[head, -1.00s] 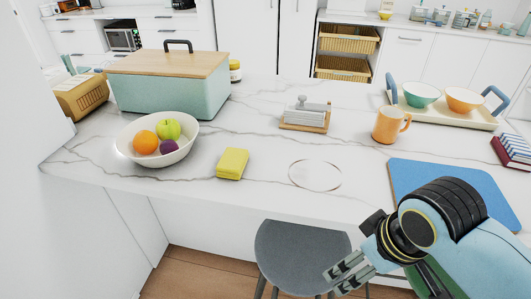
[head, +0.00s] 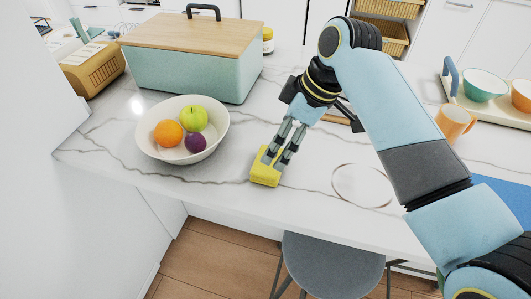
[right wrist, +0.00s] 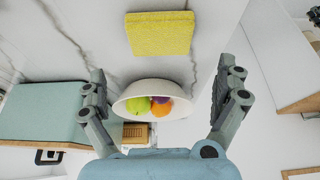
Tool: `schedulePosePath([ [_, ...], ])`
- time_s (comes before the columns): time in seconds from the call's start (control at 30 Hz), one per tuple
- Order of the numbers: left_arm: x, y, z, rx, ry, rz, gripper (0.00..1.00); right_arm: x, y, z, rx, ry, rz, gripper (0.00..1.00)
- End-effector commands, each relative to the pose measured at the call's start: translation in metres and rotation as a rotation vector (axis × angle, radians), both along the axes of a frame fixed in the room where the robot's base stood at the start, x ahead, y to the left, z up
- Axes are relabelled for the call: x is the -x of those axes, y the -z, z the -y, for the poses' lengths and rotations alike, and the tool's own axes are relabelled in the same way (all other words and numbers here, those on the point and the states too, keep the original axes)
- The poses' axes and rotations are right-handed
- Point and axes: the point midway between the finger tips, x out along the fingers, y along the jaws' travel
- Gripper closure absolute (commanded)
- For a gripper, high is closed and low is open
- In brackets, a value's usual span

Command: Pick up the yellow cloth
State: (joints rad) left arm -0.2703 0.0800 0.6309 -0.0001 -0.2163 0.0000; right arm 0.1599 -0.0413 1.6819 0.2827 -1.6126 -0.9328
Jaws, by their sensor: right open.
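The yellow cloth (head: 264,177) is a small folded block lying on the white marble counter, right of the fruit bowl. My right gripper (head: 276,160) is over the cloth, with its fingers pointing down and partly covering it in the head view. In the right wrist view the right gripper (right wrist: 167,82) is open and empty. The cloth (right wrist: 160,33) shows there beyond the fingertips, centred roughly between them. I cannot tell whether a fingertip touches it. My left gripper is not in view.
A white bowl (head: 150,146) of fruit stands left of the cloth. Behind is a green bread box (head: 190,76) with a wooden lid. An orange mug (head: 453,123) and a tray (head: 462,100) with bowls are right. A grey stool (head: 330,262) stands in front.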

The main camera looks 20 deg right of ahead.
Motion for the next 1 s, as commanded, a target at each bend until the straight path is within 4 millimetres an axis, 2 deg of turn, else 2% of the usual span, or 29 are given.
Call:
schedulePosePath([
  [0.13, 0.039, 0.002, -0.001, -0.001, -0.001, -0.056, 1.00, -0.004, 0.023, -0.008, -0.001, 0.001, -0.003, 0.00],
  [0.2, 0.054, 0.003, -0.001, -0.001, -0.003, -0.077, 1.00, -0.006, 0.029, -0.010, -0.001, 0.001, -0.001, 0.00],
  [0.27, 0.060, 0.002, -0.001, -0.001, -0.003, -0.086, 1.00, -0.007, 0.033, -0.011, 0.000, 0.001, -0.002, 0.00],
  [0.37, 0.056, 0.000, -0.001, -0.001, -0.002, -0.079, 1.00, -0.008, 0.042, -0.012, 0.000, 0.002, -0.004, 0.00],
  [0.53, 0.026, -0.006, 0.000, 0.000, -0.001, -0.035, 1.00, -0.013, 0.069, -0.017, -0.001, 0.002, -0.003, 0.00],
  [0.63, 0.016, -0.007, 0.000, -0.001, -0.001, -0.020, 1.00, -0.015, 0.079, -0.021, -0.001, 0.003, -0.001, 0.00],
  [0.9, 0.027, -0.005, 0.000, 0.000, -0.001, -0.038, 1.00, -0.016, 0.083, -0.022, 0.001, 0.002, 0.000, 0.00],
  [1.0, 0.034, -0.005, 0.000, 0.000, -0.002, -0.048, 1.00, -0.016, 0.083, -0.022, 0.001, 0.003, -0.001, 0.12],
])
